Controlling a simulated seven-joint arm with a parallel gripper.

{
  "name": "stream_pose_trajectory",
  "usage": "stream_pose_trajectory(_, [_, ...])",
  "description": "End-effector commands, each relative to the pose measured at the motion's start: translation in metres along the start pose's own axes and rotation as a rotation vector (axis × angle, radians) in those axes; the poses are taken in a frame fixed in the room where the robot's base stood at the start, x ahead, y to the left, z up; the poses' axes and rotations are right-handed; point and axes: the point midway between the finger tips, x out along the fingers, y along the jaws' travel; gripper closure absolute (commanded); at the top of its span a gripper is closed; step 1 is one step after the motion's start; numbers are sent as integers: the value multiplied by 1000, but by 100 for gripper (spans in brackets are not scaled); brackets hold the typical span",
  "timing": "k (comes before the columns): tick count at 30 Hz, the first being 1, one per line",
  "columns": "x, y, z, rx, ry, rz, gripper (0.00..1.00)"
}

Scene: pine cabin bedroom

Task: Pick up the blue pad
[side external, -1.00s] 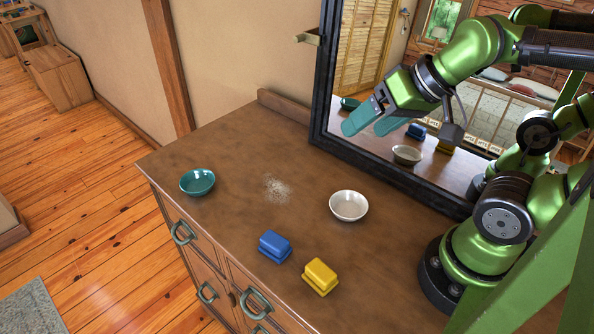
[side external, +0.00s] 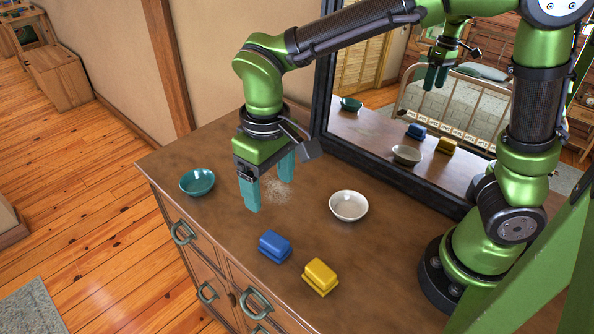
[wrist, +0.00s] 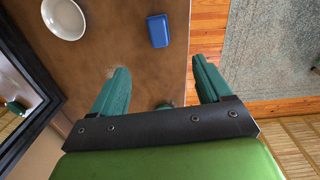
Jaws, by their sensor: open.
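The blue pad (side external: 275,247) lies on the brown dresser top near its front edge. It also shows in the wrist view (wrist: 158,31), ahead of the fingers and apart from them. My gripper (side external: 268,188) points down above the dresser, behind and to the left of the blue pad in the side view. Its teal fingers are spread and nothing is between them. In the wrist view my gripper (wrist: 160,90) also shows wide apart fingers.
A yellow pad (side external: 320,277) lies right of the blue pad. A white bowl (side external: 348,206) stands behind them, and a teal bowl (side external: 197,183) stands at the left. Pale specks (side external: 280,192) lie near my gripper. A black-framed mirror (side external: 400,172) stands along the back.

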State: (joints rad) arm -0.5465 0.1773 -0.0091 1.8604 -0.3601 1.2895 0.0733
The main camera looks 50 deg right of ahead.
Motion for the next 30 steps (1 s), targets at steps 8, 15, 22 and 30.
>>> stream_pose_trajectory(8, [49,3,4,11,-17,7,22])
stream_pose_trajectory(15, [97,3,4,11,-15,5,22])
stream_pose_trajectory(22, [116,2,3,11,-10,3,22])
stream_pose_trajectory(30, [152,4,0,11,-14,4,22])
